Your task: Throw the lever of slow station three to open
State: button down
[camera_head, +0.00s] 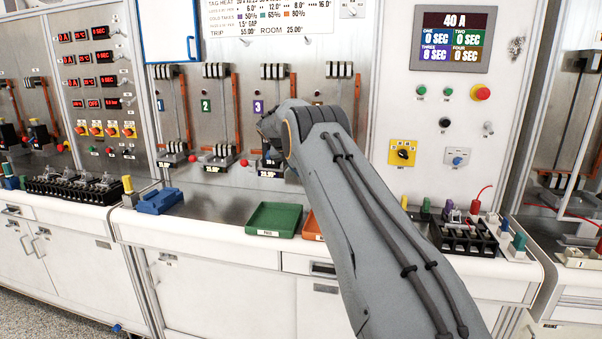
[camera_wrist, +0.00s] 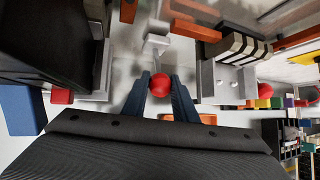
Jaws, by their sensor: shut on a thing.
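Station three, with its purple number 3 label (camera_head: 258,106), is on the back panel in the head view. My arm covers much of this station, and its lever is hidden there. In the wrist view my gripper (camera_wrist: 160,88) has its two dark fingers on either side of a red ball knob (camera_wrist: 160,80), shut on it. A pale lever rod (camera_wrist: 156,45) runs up from the knob. The knobs of stations one (camera_head: 192,159) and two (camera_head: 244,163) show free in the head view, so the held knob appears to be station three's.
A timer display (camera_head: 450,38) reads 40 A; its THREE field seems to read 8 SEC, the others 0. A terminal block (camera_head: 462,232) is at the right. A second red knob (camera_wrist: 238,89) is beside my gripper.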

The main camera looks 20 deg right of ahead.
jog(key=shift+d+r, duration=0.1)
jog(key=shift+d, duration=0.05)
jog(key=c, duration=1.4)
grip_release()
jog(key=shift+c, duration=0.2)
jog(key=shift+w+a, duration=0.1)
jog(key=shift+a, duration=0.1)
jog(key=b+v, duration=0.2)
jog(key=v, duration=0.5)
jog(key=shift+a+r+b, duration=0.25)
jog(key=shift+b, duration=0.05)
jog(key=s+a+f+m+y, duration=0.2)
jog(key=s+a+f+m, duration=0.3)
jog(key=s, duration=1.2)
jog(key=s+a+f+m+g+y, duration=0.1)
jog(key=s+a+f+m, duration=0.5)
jog(key=s+m, duration=0.8)
jog(key=s+a+f+m+g+y, duration=0.1)
jog(key=s+a+f+m+y, duration=0.2)
jog(key=s, duration=1.7)
jog(key=a+f+m, duration=0.2)
jog(key=a+m, duration=0.2)
jog(key=m, duration=0.2)
jog(key=shift+a+f+m+y+b, duration=0.15)
jog(key=shift+a+m+y+b, duration=0.15)
jog(key=shift+a+y, duration=0.1)
